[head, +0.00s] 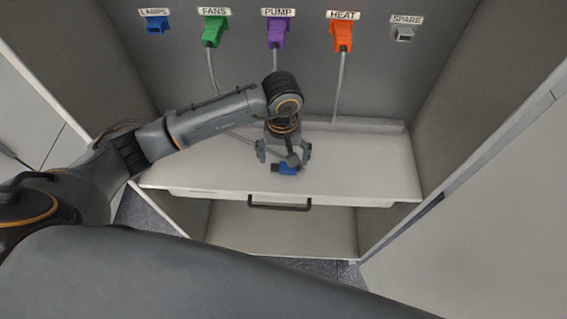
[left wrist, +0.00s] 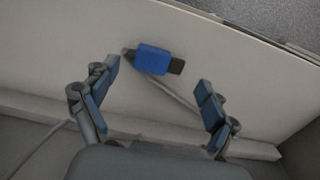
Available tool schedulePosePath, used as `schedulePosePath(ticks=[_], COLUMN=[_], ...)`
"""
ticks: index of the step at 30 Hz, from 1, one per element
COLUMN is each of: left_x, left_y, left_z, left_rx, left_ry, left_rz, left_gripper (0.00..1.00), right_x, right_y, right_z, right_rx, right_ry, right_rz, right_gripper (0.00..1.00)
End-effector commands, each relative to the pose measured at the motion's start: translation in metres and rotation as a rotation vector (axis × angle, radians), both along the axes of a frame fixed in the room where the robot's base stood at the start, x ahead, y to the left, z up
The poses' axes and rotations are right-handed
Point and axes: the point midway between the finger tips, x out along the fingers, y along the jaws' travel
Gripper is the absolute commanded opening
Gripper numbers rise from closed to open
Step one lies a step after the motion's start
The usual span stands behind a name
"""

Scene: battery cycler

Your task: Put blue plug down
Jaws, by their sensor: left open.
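The blue plug (head: 287,169) lies on the white shelf (head: 370,170), close to its front edge. In the left wrist view the blue plug (left wrist: 152,60) has dark ends and lies just beyond the fingertips, with its grey cable running back between the fingers. My left gripper (head: 284,152) is above the shelf, directly over the plug area. The left wrist view shows its two fingers (left wrist: 158,90) spread apart with nothing between them but the cable. My right gripper is not in view.
On the back panel, LAMPS has a blue socket (head: 157,25). Green (head: 214,32), purple (head: 277,32) and orange (head: 342,36) plugs sit under FANS, PUMP and HEAT, with cables hanging. SPARE has a grey socket (head: 403,34). A dark handle (head: 279,204) is on the shelf front. The shelf's right side is clear.

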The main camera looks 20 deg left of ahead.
Motion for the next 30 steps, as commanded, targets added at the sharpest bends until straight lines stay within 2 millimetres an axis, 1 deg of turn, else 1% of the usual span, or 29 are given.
schedulePosePath(ticks=[1,6,9,12,15,18,30], left_x=[0.002,0.001,0.001,0.0,0.0,-0.001,-0.001], left_y=[0.001,0.001,0.001,0.001,0.001,0.001,0.001], left_z=[0.009,0.046,0.064,0.076,0.084,0.087,0.087], left_rx=[0.0,0.001,0.002,0.001,0.001,0.002,0.001], left_ry=[-0.009,-0.007,-0.006,-0.004,-0.002,0.0,0.0], left_rz=[-0.002,-0.002,-0.002,0.0,0.0,0.001,0.0], left_gripper=[0.86,0.86,0.86,0.86,0.86,0.86,0.86], right_x=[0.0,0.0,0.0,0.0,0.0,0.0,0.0], right_y=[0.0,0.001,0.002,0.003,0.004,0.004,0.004], right_z=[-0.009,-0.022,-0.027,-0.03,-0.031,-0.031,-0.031], right_rx=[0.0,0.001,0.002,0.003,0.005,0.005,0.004], right_ry=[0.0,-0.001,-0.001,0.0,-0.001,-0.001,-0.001], right_rz=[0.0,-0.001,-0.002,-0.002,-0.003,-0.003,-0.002], right_gripper=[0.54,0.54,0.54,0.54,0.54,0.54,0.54])
